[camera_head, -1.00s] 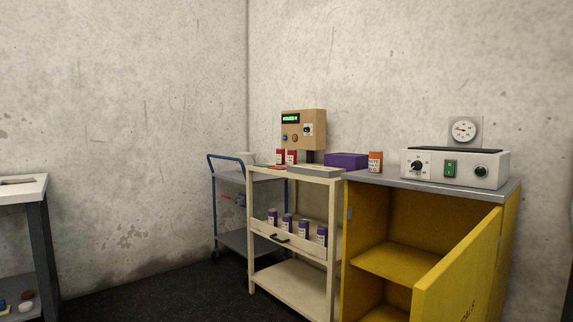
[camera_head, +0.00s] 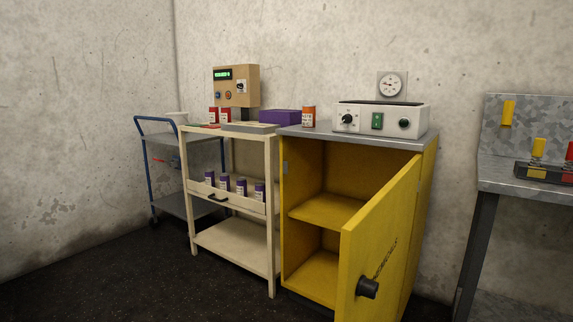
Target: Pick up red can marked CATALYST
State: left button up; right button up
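Two small red cans with white labels stand upright side by side on the top of a cream shelf cart; the left red can (camera_head: 213,115) and the right red can (camera_head: 225,115) are close together. Their labels are too small to read, so I cannot tell which is marked CATALYST. An orange-red can (camera_head: 308,116) with a pale label stands on the grey top of the yellow cabinet, right of a purple box. Neither of my grippers is in view.
The cream cart (camera_head: 235,237) holds several purple cans in its middle drawer. The yellow cabinet (camera_head: 382,240) has its door swung open toward me. A blue trolley (camera_head: 185,205) stands left, a metal bench (camera_head: 510,180) right. The dark floor (camera_head: 130,285) in front is clear.

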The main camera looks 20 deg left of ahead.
aim_at(214, 116)
jog(key=i+j, duration=0.1)
jog(key=j, duration=0.35)
jog(key=i+j, duration=0.15)
jog(key=j, duration=0.3)
jog(key=i+j, duration=0.1)
jog(key=j, duration=0.35)
jog(key=i+j+z, duration=0.1)
jog(key=j, duration=0.4)
jog(key=i+j, duration=0.15)
jog(key=j, duration=0.3)
